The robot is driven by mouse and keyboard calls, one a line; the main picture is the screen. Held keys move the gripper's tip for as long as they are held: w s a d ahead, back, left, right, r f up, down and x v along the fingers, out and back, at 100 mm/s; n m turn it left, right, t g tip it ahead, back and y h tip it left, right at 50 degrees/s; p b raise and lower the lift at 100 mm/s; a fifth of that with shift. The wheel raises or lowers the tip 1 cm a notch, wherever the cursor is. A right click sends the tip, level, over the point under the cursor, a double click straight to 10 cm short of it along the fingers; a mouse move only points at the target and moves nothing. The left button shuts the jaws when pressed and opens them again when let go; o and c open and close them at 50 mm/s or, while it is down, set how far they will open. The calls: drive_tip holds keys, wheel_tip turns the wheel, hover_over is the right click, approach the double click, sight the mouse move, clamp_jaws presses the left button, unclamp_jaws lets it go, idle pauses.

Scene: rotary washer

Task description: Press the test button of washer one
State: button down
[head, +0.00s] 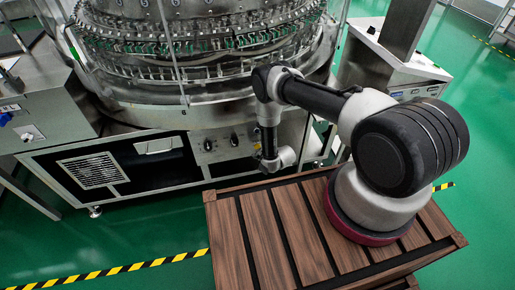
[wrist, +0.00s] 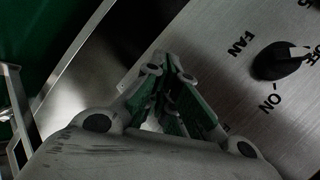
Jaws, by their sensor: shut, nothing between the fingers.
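The washer (head: 200,105) is a large round steel machine with a lower front panel carrying several dark knobs (head: 234,140). In the wrist view, a brushed-metal control panel (wrist: 225,75) fills the right side, with a black rotary knob (wrist: 277,61) marked FAN and ON. My gripper (wrist: 168,62) is shut and empty, its fingertips at the panel's left edge, left of the knob. I cannot tell whether the tips touch the panel. I cannot make out a test button in either view. In the head view my gripper cannot be told apart from my wrist.
A vent grille (head: 93,170) and a handle (head: 158,146) are on the washer's lower front. A steel cabinet (head: 40,105) stands at left and another console (head: 395,70) at right. The green floor (head: 150,235) has yellow-black tape (head: 125,268).

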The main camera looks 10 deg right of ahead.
drive_tip(key=shift+w, duration=0.1)
idle(0.7)
drive_tip(key=shift+w, duration=0.35)
drive_tip(key=shift+w, duration=0.4)
idle(0.8)
drive_tip(key=shift+s, duration=0.85)
drive_tip(key=s, duration=0.5)
idle(0.8)
